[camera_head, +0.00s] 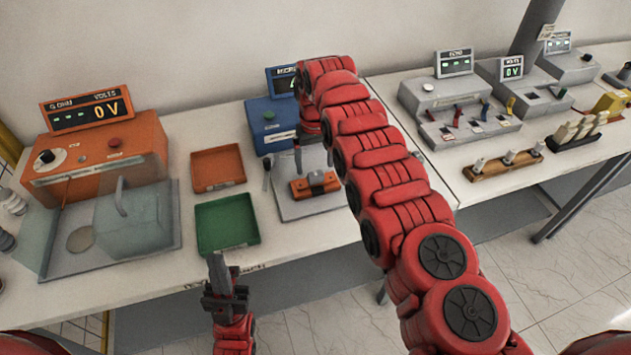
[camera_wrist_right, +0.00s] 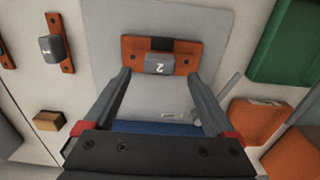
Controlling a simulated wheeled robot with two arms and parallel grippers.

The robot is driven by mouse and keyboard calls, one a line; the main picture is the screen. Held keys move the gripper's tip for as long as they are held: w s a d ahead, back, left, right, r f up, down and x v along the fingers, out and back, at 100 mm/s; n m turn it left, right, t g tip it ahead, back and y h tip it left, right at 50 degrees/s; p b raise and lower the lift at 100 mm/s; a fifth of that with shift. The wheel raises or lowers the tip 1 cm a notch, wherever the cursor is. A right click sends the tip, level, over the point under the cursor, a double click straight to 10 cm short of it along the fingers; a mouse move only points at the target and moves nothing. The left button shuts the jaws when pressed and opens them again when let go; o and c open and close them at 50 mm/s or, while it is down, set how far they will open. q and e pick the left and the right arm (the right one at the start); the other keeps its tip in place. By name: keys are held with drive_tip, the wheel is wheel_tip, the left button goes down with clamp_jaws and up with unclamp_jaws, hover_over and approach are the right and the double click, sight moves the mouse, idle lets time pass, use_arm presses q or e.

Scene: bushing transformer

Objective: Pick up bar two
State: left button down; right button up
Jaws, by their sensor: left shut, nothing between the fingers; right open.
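Bar two (camera_head: 314,185) lies on a light grey plate (camera_head: 285,208) in front of the blue device. It is orange-brown with a dark middle. In the right wrist view, bar two (camera_wrist_right: 131,53) has a grey block marked "2" at its centre. My right gripper (camera_wrist_right: 158,78) is open, and its two fingers point toward the bar's near side, one at each side of the grey block. In the head view my right gripper (camera_head: 298,150) hangs just above and behind the bar. My left gripper (camera_head: 217,268) is shut and empty in front of the table edge, below the green tray.
A second bar marked "1" (camera_wrist_right: 54,48) lies left in the right wrist view. A green tray (camera_head: 227,222) and an orange tray (camera_head: 218,168) stand left of the plate. The blue device (camera_head: 269,124) stands behind. My right arm hides some of the table.

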sight(316, 174)
drive_tip(key=shift+s+d+f+p, duration=0.1)
drive_tip(key=shift+s+f+p, duration=0.15)
drive_tip(key=shift+f+p, duration=0.65)
drive_tip(key=shift+f+b, duration=0.6)
drive_tip(key=shift+f, duration=0.55)
drive_tip(key=shift+w+f, duration=0.1)
drive_tip(key=c, duration=0.4)
clamp_jaws()
